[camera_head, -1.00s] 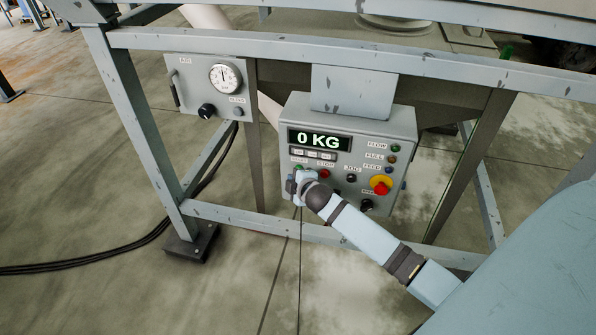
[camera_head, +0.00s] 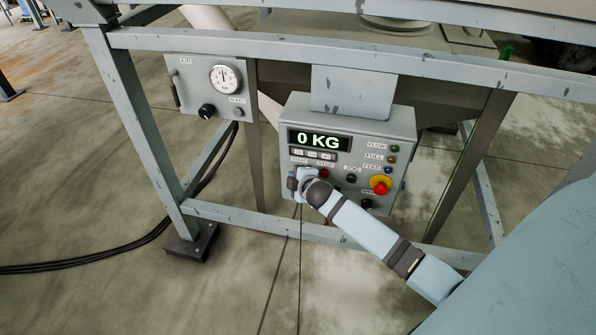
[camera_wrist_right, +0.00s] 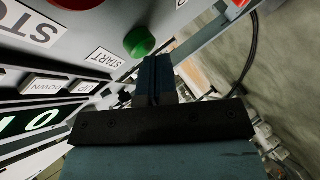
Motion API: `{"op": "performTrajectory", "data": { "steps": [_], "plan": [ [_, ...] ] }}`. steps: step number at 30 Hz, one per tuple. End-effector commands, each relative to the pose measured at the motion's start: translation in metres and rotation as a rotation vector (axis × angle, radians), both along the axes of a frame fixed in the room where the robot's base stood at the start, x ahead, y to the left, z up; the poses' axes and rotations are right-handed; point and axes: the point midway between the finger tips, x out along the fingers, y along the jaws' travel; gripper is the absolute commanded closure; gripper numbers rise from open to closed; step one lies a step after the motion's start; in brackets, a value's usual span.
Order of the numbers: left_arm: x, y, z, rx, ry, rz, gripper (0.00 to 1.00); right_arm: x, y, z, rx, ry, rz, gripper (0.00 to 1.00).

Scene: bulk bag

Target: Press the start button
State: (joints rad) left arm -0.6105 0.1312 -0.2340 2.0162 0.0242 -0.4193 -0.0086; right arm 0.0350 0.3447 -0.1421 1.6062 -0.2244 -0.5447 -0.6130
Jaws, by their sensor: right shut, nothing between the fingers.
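The green start button (camera_wrist_right: 139,42) sits on the grey control box (camera_head: 399,119), beside a START label (camera_wrist_right: 104,58) in the right wrist view. In the head view my right gripper and wrist hide the button. My right gripper (camera_wrist_right: 155,62) is shut and empty, its fingertips close to the button's edge; I cannot tell whether they touch it. In the head view my right gripper (camera_head: 292,183) is at the lower left of the box front. The display (camera_head: 318,140) reads 0 KG. My left gripper is not in view.
A red stop button (camera_head: 324,174) lies just right of the start button's place. A red emergency knob (camera_head: 381,185) on a yellow base is further right. A gauge panel (camera_head: 190,75) hangs at left. Frame bars (camera_head: 300,52) run above and below the box.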

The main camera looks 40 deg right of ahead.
Motion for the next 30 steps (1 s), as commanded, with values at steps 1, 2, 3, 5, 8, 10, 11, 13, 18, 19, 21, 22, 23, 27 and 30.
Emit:
{"op": "performTrajectory", "data": {
  "steps": [1, 2, 3, 5, 8, 10, 11, 13, 18, 19, 21, 22, 23, 27, 30],
  "plan": [
    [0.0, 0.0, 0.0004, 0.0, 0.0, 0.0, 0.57, 0.0006, -0.0007, 0.0003, 0.0, 0.0, 0.0, 1.0],
    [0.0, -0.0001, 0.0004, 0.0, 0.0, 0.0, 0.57, 0.0008, -0.001, 0.0004, 0.0, 0.0, 0.0, 1.0],
    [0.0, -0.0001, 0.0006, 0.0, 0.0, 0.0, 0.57, 0.0012, -0.0014, 0.0003, 0.0, 0.0, 0.0, 1.0],
    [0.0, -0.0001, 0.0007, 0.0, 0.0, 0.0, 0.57, 0.0016, -0.0018, 0.0004, 0.0, 0.0, 0.0, 1.0],
    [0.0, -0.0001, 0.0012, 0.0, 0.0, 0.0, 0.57, 0.0023, -0.0028, 0.0005, 0.0, -0.001, 0.0, 1.0],
    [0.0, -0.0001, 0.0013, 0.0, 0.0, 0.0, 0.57, 0.0029, -0.0034, 0.0005, 0.0, -0.001, 0.0, 1.0],
    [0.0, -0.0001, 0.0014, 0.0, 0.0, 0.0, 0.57, 0.0032, -0.0037, 0.0005, 0.0, -0.001, 0.0, 1.0],
    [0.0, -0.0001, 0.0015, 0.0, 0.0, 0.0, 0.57, 0.0035, -0.0041, 0.0004, 0.0, -0.001, 0.0, 1.0],
    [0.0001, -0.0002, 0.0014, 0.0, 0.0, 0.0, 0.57, 0.0035, -0.0041, 0.0003, 0.0, -0.001, 0.0, 1.0],
    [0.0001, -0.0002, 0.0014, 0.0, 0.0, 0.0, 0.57, 0.0035, -0.0041, 0.0003, 0.0, -0.001, 0.0, 1.0],
    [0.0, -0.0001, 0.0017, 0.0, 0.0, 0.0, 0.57, 0.0032, -0.004, 0.0004, 0.0, -0.001, 0.0, 1.0],
    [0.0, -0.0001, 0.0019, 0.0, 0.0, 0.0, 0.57, 0.003, -0.0036, 0.0005, 0.0, -0.001, 0.0, 1.0],
    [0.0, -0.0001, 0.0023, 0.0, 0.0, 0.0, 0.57, 0.0025, -0.0032, 0.0006, 0.0, -0.001, 0.0, 1.0],
    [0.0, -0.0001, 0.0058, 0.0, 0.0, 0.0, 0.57, -0.0011, 0.0012, 0.0012, 0.001, 0.0, 0.0, 1.0],
    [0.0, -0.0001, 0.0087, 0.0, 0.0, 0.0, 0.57, -0.0053, 0.0057, 0.001, 0.002, 0.001, -0.001, 1.0]
  ]
}}
